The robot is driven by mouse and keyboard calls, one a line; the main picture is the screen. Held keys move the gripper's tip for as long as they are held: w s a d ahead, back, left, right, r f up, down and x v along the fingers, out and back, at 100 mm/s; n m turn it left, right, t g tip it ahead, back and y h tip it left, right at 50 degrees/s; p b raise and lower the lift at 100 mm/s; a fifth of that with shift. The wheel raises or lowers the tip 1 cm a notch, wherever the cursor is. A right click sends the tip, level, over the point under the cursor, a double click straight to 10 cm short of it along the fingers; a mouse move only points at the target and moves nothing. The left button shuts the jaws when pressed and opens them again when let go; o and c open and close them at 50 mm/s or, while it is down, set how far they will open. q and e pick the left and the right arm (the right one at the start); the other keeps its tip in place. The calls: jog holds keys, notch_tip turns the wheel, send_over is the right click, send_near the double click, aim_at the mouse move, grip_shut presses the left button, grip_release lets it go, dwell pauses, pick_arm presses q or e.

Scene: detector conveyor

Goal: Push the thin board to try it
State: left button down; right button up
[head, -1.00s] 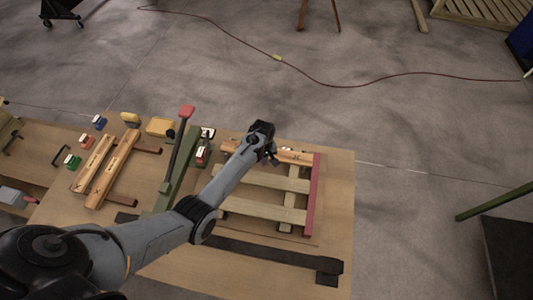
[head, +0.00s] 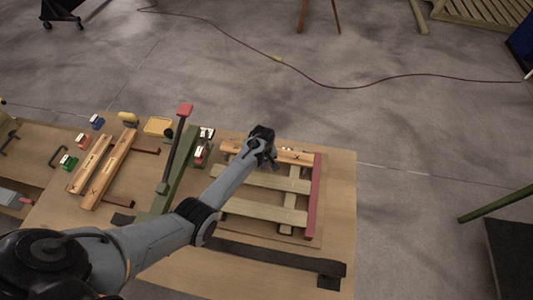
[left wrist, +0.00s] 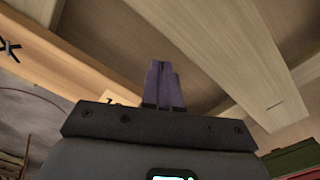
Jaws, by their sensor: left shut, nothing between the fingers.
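A frame of boards lies on the table. It has an orange-brown board (head: 297,157) with a dark mark along its far side. Two pale slats, the upper one (head: 278,182) and the nearer one (head: 262,212), cross a pale upright (head: 291,205). I cannot tell which board is the thin one. My left gripper (head: 270,161) is shut and empty at the far board. In the left wrist view its shut fingertips (left wrist: 163,75) point at the gap between the marked board (left wrist: 50,50) and a pale slat (left wrist: 225,50). I cannot tell whether they touch wood. My right gripper is out of view.
A red bar (head: 314,195) edges the frame on the right. A green beam with a red-topped lever (head: 184,110) stands left of it. Loose brown boards (head: 108,170) and small coloured clamps lie further left. A black strap (head: 280,257) lies in front.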

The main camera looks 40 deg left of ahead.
pick_arm(q)
jog(key=shift+w+a+b, duration=0.2)
jog(key=shift+w+b, duration=0.2)
jog(key=shift+b, duration=0.05)
dwell(0.6)
jog(key=shift+w+a+p, duration=0.1)
jog(key=shift+p, duration=0.35)
dwell(1.9)
jog(key=shift+w, duration=0.1)
dwell(1.1)
jog(key=shift+r, duration=0.1)
jog(key=shift+s+d+r+p, duration=0.15)
jog(key=shift+s+p, duration=0.3)
jog(key=shift+p, duration=0.5)
jog(key=shift+s+d+p, duration=0.45)
jog(key=shift+s+p, duration=0.2)
jog(key=shift+p, duration=0.05)
notch_tip(320, 180, up, 10)
jog(key=p, duration=1)
jog(key=shift+f, duration=0.25)
